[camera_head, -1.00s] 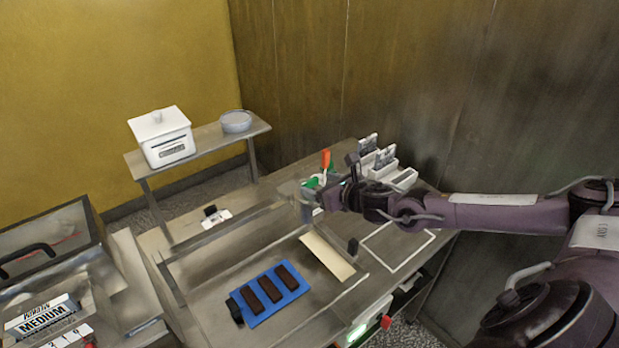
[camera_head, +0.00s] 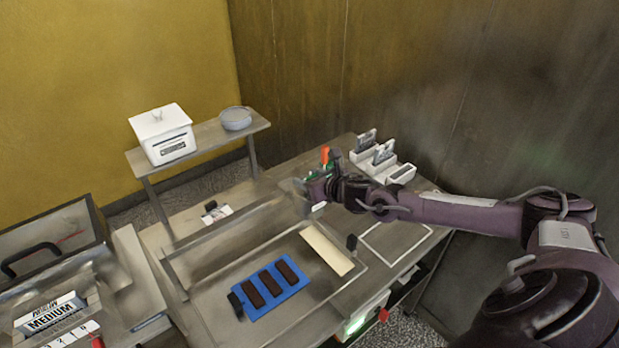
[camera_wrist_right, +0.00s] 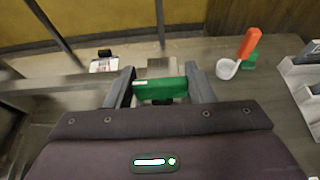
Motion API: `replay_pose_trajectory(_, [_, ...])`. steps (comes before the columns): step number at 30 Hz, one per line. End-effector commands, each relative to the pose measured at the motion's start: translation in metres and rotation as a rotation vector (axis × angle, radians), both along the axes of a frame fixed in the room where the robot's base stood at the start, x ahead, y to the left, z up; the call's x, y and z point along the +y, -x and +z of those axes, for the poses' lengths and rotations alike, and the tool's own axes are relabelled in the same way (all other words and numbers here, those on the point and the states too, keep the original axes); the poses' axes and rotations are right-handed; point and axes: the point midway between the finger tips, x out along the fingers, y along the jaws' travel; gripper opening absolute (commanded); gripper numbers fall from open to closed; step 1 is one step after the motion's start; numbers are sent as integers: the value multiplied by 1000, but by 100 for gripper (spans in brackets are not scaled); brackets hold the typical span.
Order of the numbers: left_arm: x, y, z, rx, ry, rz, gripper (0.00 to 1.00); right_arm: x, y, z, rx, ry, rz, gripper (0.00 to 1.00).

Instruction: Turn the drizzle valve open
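A green bar-shaped handle (camera_wrist_right: 160,88), which I take to be the drizzle valve's handle, spans the gap between the two fingers of my right gripper (camera_wrist_right: 160,84) in the right wrist view. The bar's ends are at or very near the fingers; whether they press on it is unclear. A grey block (camera_wrist_right: 158,67) shows just behind it. In the head view my right gripper (camera_head: 306,191) is at the far side of the work table, and the valve there is mostly hidden by the gripper and wrist. My left gripper is not in view.
An orange-handled ladle (camera_wrist_right: 240,53) stands close to the right of my right gripper. White racks (camera_head: 384,155) are beyond it. A blue mat (camera_head: 270,291) with several chocolate bars lies on the machine's near side. A shelf (camera_head: 207,135) stands at the back.

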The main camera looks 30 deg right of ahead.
Motion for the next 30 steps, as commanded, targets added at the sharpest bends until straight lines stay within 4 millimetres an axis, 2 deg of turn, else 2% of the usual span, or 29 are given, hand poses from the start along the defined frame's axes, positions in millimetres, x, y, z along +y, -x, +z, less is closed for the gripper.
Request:
replay_pose_trajectory(1, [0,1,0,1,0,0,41,0,0,0,0,0,0,37])
replay_pose_trajectory(3, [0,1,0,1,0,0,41,0,0,0,0,0,-1,28])
replay_pose_trajectory(4, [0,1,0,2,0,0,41,0,0,0,0,0,-1,26])
replay_pose_trajectory(11, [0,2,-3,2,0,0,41,0,0,-1,-1,0,-22,26])
replay_pose_trajectory(17, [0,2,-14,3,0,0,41,1,0,-2,-2,0,-106,26])
replay_pose_trajectory(23, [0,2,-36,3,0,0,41,2,-1,-5,-4,-4,-262,26])
replay_pose_trajectory(30, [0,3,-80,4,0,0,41,2,-1,-8,-7,-6,-487,26])
